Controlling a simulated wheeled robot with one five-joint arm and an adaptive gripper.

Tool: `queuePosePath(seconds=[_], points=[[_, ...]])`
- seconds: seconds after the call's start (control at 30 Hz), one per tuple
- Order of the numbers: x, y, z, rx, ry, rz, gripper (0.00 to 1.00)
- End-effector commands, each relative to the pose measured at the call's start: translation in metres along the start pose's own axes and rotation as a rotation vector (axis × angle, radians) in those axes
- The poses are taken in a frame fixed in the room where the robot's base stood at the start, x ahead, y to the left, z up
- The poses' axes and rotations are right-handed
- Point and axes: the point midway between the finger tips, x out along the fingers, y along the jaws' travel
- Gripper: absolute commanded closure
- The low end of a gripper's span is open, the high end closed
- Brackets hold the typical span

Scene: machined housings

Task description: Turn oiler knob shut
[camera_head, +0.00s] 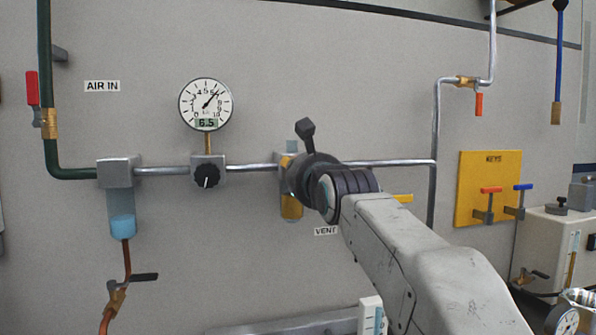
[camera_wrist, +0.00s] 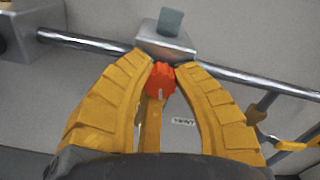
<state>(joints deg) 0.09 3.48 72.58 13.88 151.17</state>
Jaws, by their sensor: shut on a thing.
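The oiler (camera_head: 291,207) hangs on the pipe with an amber bowl, mostly hidden behind my wrist in the head view. In the wrist view its grey metal block (camera_wrist: 165,42) sits on the pipe with a grey-blue piece on top. The red oiler knob (camera_wrist: 160,83) is in front of the block, with a small pale mark on its face. My gripper (camera_wrist: 161,70) has yellow fingers closed on both sides of the knob, touching it. The knob and fingertips are hidden in the head view.
To the left along the pipe (camera_head: 250,167) are a black regulator knob (camera_head: 207,176), a gauge (camera_head: 205,104) reading 6.5 and a filter bowl (camera_head: 122,213). A yellow-handled vent valve (camera_wrist: 293,146) is close on the right. A yellow key board (camera_head: 487,187) hangs farther right.

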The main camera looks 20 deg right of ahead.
Motion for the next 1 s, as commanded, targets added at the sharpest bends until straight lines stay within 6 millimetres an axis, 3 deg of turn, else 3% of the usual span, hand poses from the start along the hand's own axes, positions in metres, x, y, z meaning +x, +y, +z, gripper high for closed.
queuePosePath(seconds=[1.0], points=[[0.0008, -0.0006, -0.0008, -0.967, 0.003, 0.002, 1.00]])
